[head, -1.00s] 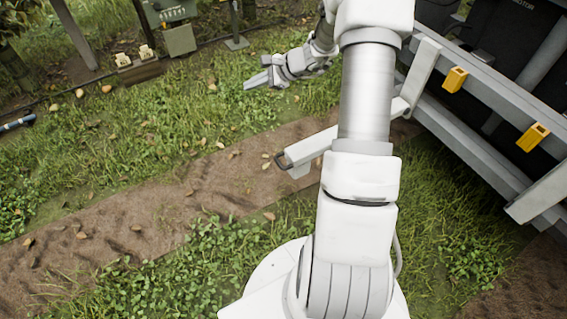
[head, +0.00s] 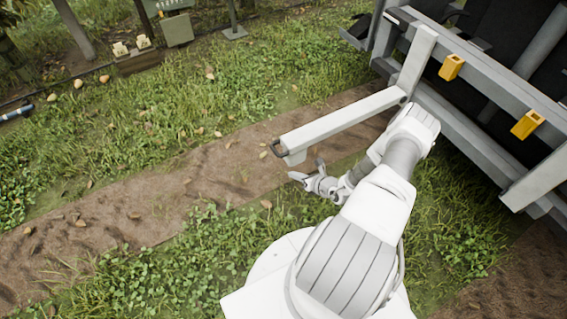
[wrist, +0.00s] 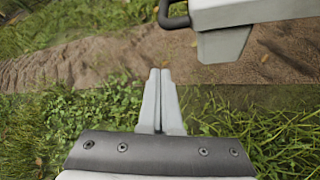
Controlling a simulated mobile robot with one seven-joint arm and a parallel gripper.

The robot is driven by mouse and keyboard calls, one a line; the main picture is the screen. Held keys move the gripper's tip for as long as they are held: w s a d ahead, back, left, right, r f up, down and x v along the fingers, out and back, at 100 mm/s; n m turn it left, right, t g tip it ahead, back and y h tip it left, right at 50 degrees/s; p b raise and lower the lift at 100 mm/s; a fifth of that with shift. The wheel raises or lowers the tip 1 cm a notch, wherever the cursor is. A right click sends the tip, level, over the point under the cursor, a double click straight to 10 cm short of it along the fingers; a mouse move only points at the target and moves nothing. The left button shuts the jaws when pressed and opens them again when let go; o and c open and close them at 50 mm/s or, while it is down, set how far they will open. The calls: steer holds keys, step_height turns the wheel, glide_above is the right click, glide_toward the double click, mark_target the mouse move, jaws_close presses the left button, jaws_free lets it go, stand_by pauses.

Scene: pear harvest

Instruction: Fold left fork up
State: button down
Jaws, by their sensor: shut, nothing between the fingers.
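The left fork (head: 345,122) is a pale grey beam folded down, sticking out roughly level from the machine's frame over the dirt track. A dark loop handle (head: 278,149) is at its free end. My gripper (head: 294,177) is below and just in front of that end, apart from it. In the wrist view the fork's end (wrist: 250,12) fills the top right, with its lower block (wrist: 224,44) and the handle (wrist: 172,18) ahead of the fingertips. My gripper (wrist: 159,72) there is shut and empty, its fingers pressed together.
The machine's grey frame (head: 480,60) with yellow brackets (head: 451,67) stands at the right. Another pale beam (head: 535,183) shows at the right edge. Grass and a dirt track (head: 130,220) lie open to the left. Posts and small boxes stand at the back left.

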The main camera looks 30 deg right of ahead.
steer(key=s+f+b+x, duration=0.1)
steer(key=b+x, duration=0.3)
steer(key=x, duration=0.6)
steer(key=shift+w+d+r, duration=0.2)
steer(key=shift+w+r, duration=0.1)
steer(key=shift+r, duration=0.4)
steer(key=shift+w+d+r, duration=0.2)
steer(key=shift+w+r, duration=0.1)
steer(key=shift+r, duration=0.4)
steer(key=shift+w+d+r, duration=0.2)
steer(key=shift+w+r, duration=0.1)
steer(key=shift+r, duration=0.45)
